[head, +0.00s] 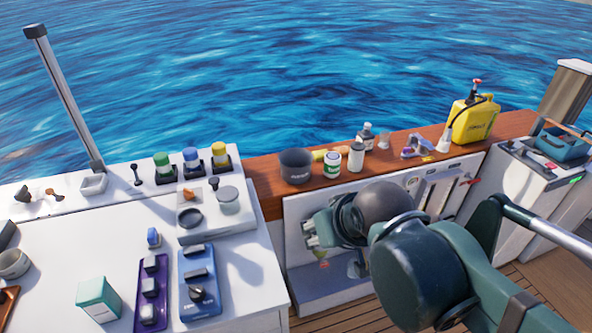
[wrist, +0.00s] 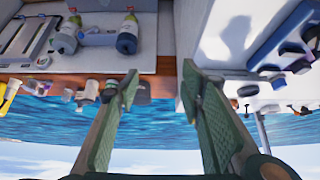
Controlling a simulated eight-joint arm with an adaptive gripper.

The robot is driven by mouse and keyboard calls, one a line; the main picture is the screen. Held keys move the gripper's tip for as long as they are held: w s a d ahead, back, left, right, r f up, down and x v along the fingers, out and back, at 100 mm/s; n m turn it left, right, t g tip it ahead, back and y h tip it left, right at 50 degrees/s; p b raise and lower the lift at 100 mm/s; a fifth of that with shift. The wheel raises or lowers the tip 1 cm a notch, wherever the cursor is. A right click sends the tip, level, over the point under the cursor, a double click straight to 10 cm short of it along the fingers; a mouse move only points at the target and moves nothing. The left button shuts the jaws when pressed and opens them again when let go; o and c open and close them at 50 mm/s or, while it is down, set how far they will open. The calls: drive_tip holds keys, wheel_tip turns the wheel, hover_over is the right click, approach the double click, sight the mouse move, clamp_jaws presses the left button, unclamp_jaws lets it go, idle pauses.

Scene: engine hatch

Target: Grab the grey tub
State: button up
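The grey tub (head: 296,167) is a dark, round, open-topped container. It stands on the wooden ledge (head: 262,185) in the head view, at the left end of a row of items. In the wrist view, where the scene appears upside down, the tub (wrist: 143,96) shows beyond the fingers, just right of the left fingertip. My gripper (wrist: 159,78) is open, its two green fingers wide apart with nothing between them. In the head view my gripper (head: 311,234) is below and in front of the ledge, apart from the tub, and its fingers are partly hidden by my wrist.
A green-and-white jar (head: 332,164) stands close right of the tub, with a white canister (head: 356,156) beyond. A yellow sprayer (head: 472,118) stands farther right. Left is a white counter (head: 70,235) with a raised block (head: 222,225) holding a lidded grey container (head: 228,200).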

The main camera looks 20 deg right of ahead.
drive_tip(key=o, duration=1.9)
drive_tip(key=shift+w+r, duration=0.1)
drive_tip(key=w+d+r+g+p, duration=0.1)
drive_tip(key=w+d, duration=0.1)
drive_tip(key=w, duration=1.3)
drive_tip(key=w+d+r+p, duration=0.1)
drive_tip(key=w+d+r, duration=0.1)
drive_tip(key=w, duration=1.3)
drive_tip(key=w+d+f+g+p, duration=0.1)
drive_tip(key=w+d+f, duration=0.2)
drive_tip(key=w+f, duration=0.8)
drive_tip(key=w+d+f+p, duration=0.1)
drive_tip(key=w+d+f, duration=0.3)
drive_tip(key=w+f, duration=0.7)
drive_tip(key=w, duration=0.3)
drive_tip(key=shift+w+d+g+p, duration=0.3)
drive_tip(key=shift+w+g, duration=0.1)
